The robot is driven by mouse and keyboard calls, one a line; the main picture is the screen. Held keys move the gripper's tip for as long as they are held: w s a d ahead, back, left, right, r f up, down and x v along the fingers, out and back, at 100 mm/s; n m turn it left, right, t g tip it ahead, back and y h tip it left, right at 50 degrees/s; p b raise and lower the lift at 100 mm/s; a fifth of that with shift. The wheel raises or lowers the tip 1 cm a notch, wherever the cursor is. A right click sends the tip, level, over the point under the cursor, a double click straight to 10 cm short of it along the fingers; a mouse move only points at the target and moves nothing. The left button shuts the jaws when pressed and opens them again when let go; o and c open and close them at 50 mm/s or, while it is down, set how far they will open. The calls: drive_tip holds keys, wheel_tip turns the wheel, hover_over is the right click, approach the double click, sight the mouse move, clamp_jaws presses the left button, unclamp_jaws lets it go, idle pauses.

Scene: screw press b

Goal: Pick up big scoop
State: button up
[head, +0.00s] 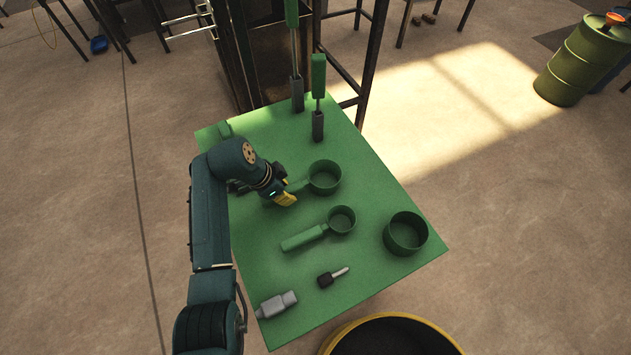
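Two green scoops lie on the green tabletop (375,235). The big scoop (326,178) is the farther one, with a wider round cup and its handle (299,186) pointing left toward my gripper. The smaller scoop (341,219) lies nearer, its whole handle (303,238) bare. My gripper (286,199) has yellow fingertips and is low at the handle end of the big scoop. The gripper hides the rear part of that handle. I cannot tell whether the fingers touch it or are closed around it.
An open green pot (406,234) stands at the right. A dark-handled tool (333,277) and a grey block (278,304) lie near the front. Two upright green-handled tools (318,95) (295,60) stand at the back. A yellow-rimmed drum (372,318) is below the front edge.

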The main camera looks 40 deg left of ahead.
clamp_jaws()
wheel_tip(320, 180, up, 11)
drive_tip(key=shift+f+p, duration=0.2)
drive_tip(key=shift+p, duration=1)
drive_tip(key=shift+o, duration=0.2)
unclamp_jaws()
clamp_jaws()
